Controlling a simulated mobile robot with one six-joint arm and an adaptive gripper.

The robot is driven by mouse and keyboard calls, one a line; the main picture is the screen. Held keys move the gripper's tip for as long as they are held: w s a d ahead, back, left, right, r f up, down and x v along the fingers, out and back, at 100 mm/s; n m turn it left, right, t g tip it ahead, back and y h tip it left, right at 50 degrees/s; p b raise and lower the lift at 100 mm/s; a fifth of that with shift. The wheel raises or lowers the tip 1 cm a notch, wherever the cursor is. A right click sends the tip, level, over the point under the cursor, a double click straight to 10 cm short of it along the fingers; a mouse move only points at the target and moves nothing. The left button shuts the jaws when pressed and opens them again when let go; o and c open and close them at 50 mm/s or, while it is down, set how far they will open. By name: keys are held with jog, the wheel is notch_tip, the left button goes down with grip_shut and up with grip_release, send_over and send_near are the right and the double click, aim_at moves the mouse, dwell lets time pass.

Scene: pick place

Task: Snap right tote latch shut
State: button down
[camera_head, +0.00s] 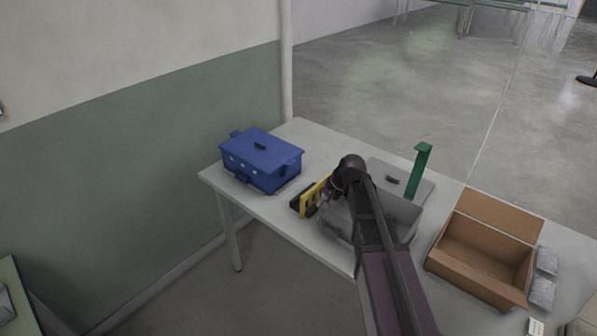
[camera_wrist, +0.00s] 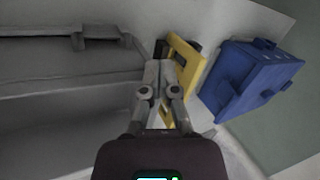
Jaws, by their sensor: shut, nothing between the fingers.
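A blue lidded tote (camera_head: 262,160) with a top handle and small pale fittings on its front side stands at the left end of the table. It also shows at the right of the wrist view (camera_wrist: 245,82). A grey tote (camera_head: 402,214) stands mid-table, partly hidden by my arm. My gripper (camera_wrist: 160,68) is shut and empty, between the grey tote and a yellow object (camera_wrist: 188,72); contact is unclear.
The yellow-and-black object (camera_head: 314,194) stands between the totes. An open cardboard box (camera_head: 477,257) and grey packets (camera_head: 543,276) are at the right. The table (camera_head: 310,139) is clear behind the blue tote.

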jog(key=w+d+r+m+t+y+b, duration=0.2)
jog(key=w+m+t+y+b, duration=0.5)
jog(key=w+m, duration=0.6)
jog(key=shift+w+r+m+b, duration=0.3)
jog(key=shift+m+b, duration=0.5)
jog(key=shift+m, duration=3.5)
jog(key=shift+w+a+f, duration=0.1)
jog(key=shift+w+f, duration=0.05)
jog(key=b+x, duration=0.4)
jog(key=x, duration=0.9)
jog(key=shift+w+a, duration=0.2)
jog(key=shift+w, duration=0.1)
